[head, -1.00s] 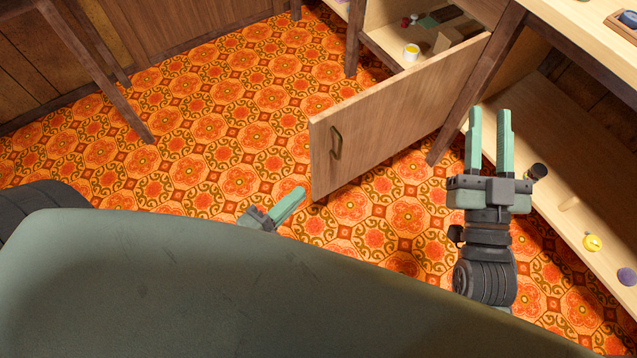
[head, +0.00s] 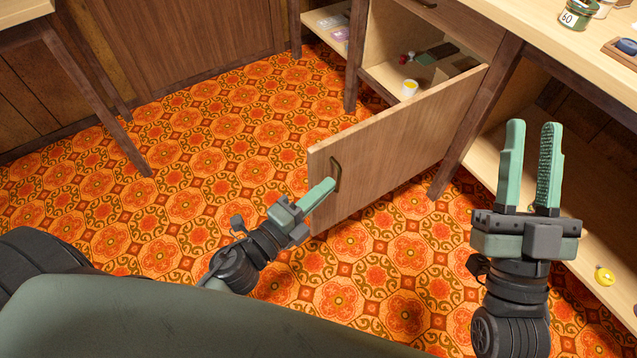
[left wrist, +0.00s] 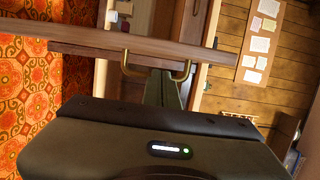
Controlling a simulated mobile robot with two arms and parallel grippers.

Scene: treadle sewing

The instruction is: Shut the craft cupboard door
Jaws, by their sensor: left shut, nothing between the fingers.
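The craft cupboard door (head: 400,140) stands wide open, its handled outer face towards me. Its brass handle (head: 336,174) is near the free edge. My left gripper (head: 325,189) is shut and empty, its fingertips at the outer face just below the handle. In the left wrist view the door (left wrist: 100,40) shows as a narrow board, and the shut fingers (left wrist: 160,88) point at the handle (left wrist: 185,73); I cannot tell whether they touch it. The open cupboard (head: 381,73) is behind the door. My right gripper (head: 532,128) is open and empty, right of the door.
A yellow-and-white cup (head: 410,88) and small items are inside the cupboard. A table leg (head: 470,130) stands close to the door's right end. A low shelf (head: 590,235) with a yellow spool (head: 604,276) is at right. The patterned floor (head: 220,140) left of the door is clear.

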